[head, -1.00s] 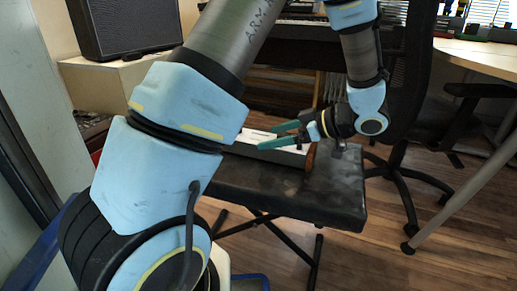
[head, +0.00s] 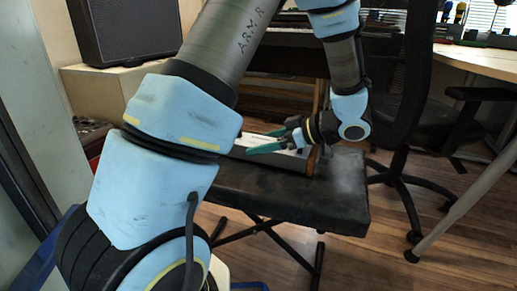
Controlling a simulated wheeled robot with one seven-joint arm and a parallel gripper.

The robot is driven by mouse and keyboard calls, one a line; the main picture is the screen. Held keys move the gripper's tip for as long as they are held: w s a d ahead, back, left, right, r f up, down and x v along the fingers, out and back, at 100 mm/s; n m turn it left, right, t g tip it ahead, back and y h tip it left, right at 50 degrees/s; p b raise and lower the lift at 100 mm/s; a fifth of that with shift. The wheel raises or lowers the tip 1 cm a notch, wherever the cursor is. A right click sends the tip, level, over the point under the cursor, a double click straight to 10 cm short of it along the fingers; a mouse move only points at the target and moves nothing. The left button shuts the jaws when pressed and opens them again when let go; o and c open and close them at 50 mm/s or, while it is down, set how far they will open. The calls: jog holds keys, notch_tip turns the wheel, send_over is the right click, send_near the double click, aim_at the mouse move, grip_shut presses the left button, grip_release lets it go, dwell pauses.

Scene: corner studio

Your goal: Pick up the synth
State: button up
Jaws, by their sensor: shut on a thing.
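The synth (head: 298,163) is a low dark keyboard with a light top and a brown wooden end. It is at the back part of a black padded bench (head: 290,200), partly hidden behind my arm on its left side. My gripper (head: 262,142) has green fingers that point left at the synth's top. It is shut on the synth. Whether the synth touches the bench or is slightly above it, I cannot tell.
A black office chair (head: 405,100) stands close on the right of the bench. A light wooden desk (head: 480,58) is at the right, and a black speaker (head: 125,28) sits on a cabinet at the left. A piano keyboard (head: 290,20) is behind.

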grip_shut()
